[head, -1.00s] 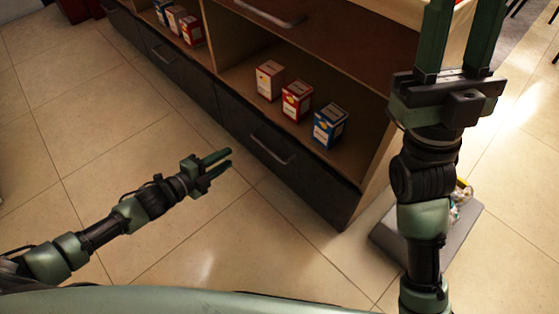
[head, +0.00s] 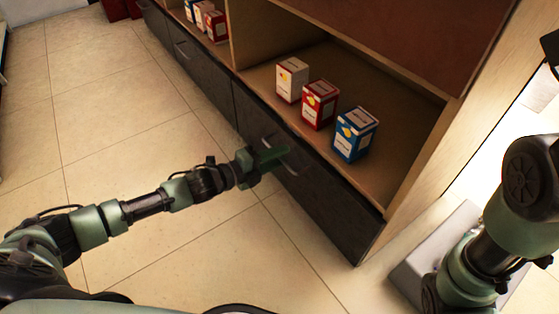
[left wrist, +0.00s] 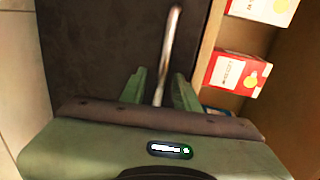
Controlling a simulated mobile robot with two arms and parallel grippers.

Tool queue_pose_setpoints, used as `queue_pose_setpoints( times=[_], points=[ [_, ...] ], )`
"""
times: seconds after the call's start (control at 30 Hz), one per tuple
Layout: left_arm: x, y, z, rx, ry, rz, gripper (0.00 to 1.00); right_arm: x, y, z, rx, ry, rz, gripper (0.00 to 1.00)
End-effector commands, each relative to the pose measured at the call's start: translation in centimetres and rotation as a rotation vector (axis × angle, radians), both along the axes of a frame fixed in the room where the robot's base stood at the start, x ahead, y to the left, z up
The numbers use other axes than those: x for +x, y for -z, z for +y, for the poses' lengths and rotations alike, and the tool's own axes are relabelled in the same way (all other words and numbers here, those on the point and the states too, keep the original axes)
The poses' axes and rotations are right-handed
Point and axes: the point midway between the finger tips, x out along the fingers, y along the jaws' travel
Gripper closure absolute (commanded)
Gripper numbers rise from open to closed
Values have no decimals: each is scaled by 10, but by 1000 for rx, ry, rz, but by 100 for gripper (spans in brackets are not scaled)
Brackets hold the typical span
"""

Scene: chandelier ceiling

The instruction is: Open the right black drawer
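The right black drawer (head: 335,205) is the low dark front under the open shelf, and it looks flush with the cabinet. Its metal handle (head: 291,169) is partly hidden behind my left gripper (head: 274,158) in the head view. In the left wrist view the handle (left wrist: 168,50) runs up the dark drawer front (left wrist: 95,50), and its near end lies between the two green fingers of my left gripper (left wrist: 160,90). The fingers are apart, with a gap on each side of the handle. My right gripper is out of view; only the right arm shows.
White, red and blue boxes (head: 320,105) stand on the shelf above the drawer. Another black drawer (head: 190,65) lies further left. A grey flat object (head: 435,250) is on the floor by the cabinet's right end. The tiled floor before the drawers is clear.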

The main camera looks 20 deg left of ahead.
Motion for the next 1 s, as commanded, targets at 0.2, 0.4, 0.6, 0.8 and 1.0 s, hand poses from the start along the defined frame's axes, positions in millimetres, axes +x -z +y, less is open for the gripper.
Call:
queue_pose_setpoints(
  times=[0.2, 0.4, 0.6, 0.8, 1.0],
  points=[
    [3, 1, -2, 0, 0, 1, 69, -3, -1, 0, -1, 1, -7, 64],
    [3, 1, -2, 0, 0, 1, 97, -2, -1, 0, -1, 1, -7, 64],
    [3, 1, -2, 0, -1, 1, 100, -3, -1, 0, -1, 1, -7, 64],
    [3, 1, -2, 0, -1, 1, 100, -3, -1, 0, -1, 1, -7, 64],
    [3, 1, -2, 0, -1, 1, 100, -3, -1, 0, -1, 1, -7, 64]
  ],
)
